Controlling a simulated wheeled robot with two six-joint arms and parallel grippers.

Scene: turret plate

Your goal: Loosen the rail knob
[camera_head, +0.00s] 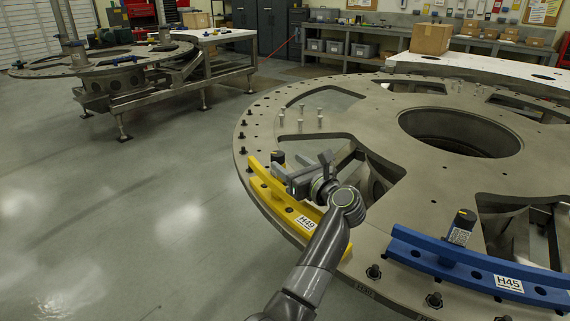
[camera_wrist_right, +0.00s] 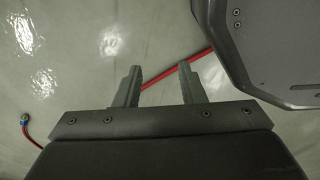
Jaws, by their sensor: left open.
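The yellow rail (camera_head: 262,180), labelled H49, lies along the near left rim of the turret plate (camera_head: 437,168). A dark knob (camera_head: 278,157) with a yellowish top stands at the rail's far end, partly hidden by my left gripper (camera_head: 300,164). That gripper is open above the rail, with its fingers close beside the knob; I cannot tell whether they touch it. A blue rail (camera_head: 408,244), labelled H45, lies on the near rim with its own dark knob (camera_head: 462,226). My right gripper (camera_wrist_right: 158,68) is open and empty over the floor, with fingers apart.
Several upright pins (camera_head: 300,124) stand on the plate beyond my left gripper, and bolts line its rim. Large cutouts open the plate. A second turret plate on a stand (camera_head: 110,63) is at the back left. Grey floor (camera_head: 130,190) between is clear. A red hose (camera_wrist_right: 165,80) crosses below my right gripper.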

